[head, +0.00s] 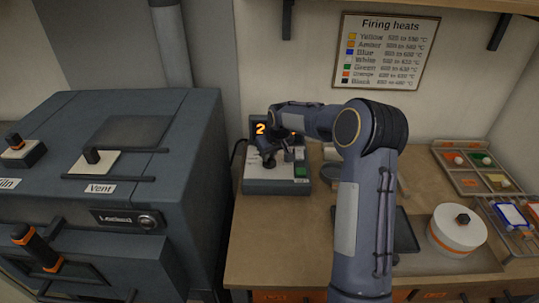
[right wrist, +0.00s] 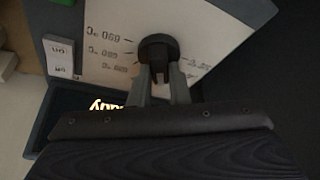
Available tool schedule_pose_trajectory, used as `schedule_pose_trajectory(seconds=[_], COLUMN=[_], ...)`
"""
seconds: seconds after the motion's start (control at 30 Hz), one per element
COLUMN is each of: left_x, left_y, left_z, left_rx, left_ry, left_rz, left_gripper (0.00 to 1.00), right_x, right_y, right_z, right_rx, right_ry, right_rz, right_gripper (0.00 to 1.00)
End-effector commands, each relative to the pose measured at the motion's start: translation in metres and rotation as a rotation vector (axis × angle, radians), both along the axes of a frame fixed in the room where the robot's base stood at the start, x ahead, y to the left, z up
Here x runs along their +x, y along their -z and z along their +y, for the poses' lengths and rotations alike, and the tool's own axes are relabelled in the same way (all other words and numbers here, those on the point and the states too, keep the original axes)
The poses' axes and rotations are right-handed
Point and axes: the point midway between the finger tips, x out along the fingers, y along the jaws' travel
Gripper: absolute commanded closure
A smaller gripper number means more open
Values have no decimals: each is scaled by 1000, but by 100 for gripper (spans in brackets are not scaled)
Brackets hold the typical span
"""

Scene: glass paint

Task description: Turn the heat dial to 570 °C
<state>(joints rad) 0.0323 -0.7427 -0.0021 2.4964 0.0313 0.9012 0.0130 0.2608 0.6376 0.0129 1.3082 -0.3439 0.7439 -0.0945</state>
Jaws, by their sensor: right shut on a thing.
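The heat control box (head: 262,186) stands on the bench beside the kiln, with a pale sloped face and a glowing orange display (head: 261,129), mostly hidden by my right arm. The dark round heat dial (right wrist: 157,46) is in the upper middle of the right wrist view, on a white scale (right wrist: 104,30) with printed temperatures upside down in that view. My right gripper (right wrist: 162,74) is shut on the dial; in the head view the gripper (head: 270,160) covers part of the box. Which mark the dial points to cannot be read. My left gripper is not in view.
The kiln (head: 150,130), marked Locked and Vent, stands left of the bench. A Firing heats chart (head: 385,52) hangs on the wall. A white round pot (head: 456,236) with a dark knob and a tray of colours (head: 470,187) are at right.

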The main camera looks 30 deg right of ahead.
Motion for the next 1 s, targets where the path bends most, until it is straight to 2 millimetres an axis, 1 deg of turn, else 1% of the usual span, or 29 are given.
schedule_pose_trajectory(seconds=[0.3, 0.33, 0.5, 0.8, 0.87, 1.0], left_x=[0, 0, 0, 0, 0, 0], left_y=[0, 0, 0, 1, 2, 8], left_z=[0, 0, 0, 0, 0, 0], left_rx=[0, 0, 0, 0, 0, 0], left_ry=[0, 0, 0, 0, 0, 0], left_rz=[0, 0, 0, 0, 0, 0], left_gripper=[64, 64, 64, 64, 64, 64], right_x=[1, 1, 0, 0, -2, -10], right_y=[-1, -1, -1, -2, -7, -27], right_z=[0, 0, 0, 0, 0, 0], right_rx=[-1, 0, 0, 0, 0, -1], right_ry=[-2, -1, -1, -1, -1, -1], right_rz=[-3, -3, -2, -2, -3, -6], right_gripper=[100, 82, 62, 62, 62, 62])
